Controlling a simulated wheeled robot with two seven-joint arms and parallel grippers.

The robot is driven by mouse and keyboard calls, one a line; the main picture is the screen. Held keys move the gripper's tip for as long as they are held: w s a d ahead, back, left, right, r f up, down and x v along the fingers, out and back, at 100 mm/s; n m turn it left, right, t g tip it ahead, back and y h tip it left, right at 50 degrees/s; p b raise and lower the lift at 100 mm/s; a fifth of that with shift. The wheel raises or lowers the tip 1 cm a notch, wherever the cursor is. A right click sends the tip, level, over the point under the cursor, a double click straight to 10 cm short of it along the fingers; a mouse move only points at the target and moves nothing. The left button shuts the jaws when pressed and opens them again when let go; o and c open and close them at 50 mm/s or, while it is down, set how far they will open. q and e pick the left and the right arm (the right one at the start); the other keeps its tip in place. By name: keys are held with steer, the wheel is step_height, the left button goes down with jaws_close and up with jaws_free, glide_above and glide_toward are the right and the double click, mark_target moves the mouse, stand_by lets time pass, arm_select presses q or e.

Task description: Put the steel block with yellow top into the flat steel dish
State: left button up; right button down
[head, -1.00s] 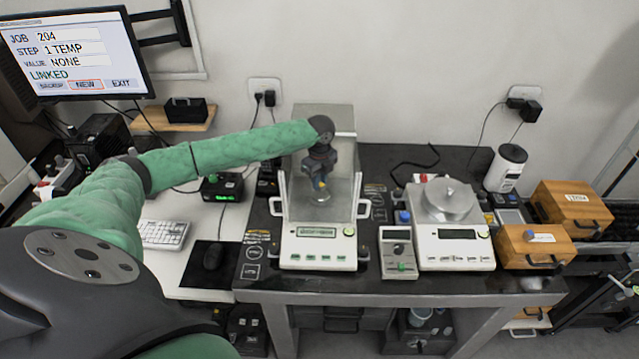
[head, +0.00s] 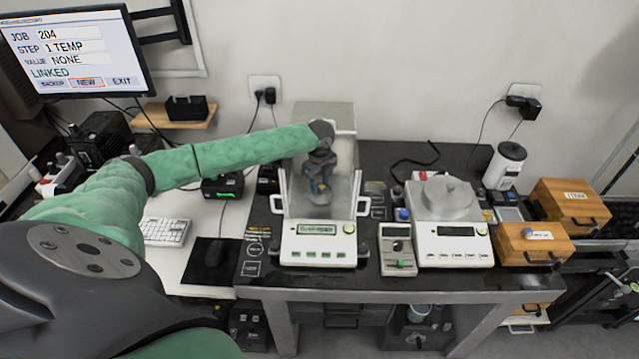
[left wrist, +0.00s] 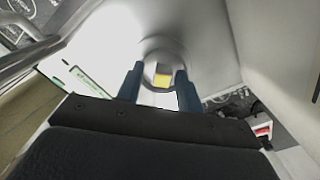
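The steel block with yellow top (left wrist: 162,80) shows between the blue fingers of my left gripper (left wrist: 160,72) in the left wrist view. A round steel dish-like surface (left wrist: 162,52) lies beyond it. In the head view my left gripper (head: 320,185) points down inside the glass chamber of the left balance (head: 318,243); the fingertips hide most of the block and the pan. The fingers stand apart on both sides of the yellow top; whether they touch the block is not clear. My right gripper is not in view.
Chamber walls (head: 346,172) stand close around my left gripper. The right balance (head: 458,246) carries a round steel piece (head: 447,196). A small grey device (head: 397,255) stands between the balances. Wooden boxes (head: 530,243) stand at the right; a keyboard (head: 166,231) and mouse lie at the left.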

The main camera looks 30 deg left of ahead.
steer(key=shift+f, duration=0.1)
arm_select(q)
steer(key=shift+r+b, duration=0.3)
step_height(320, 180, up, 12)
steer(key=b, duration=0.4)
steer(key=shift+f, duration=0.25)
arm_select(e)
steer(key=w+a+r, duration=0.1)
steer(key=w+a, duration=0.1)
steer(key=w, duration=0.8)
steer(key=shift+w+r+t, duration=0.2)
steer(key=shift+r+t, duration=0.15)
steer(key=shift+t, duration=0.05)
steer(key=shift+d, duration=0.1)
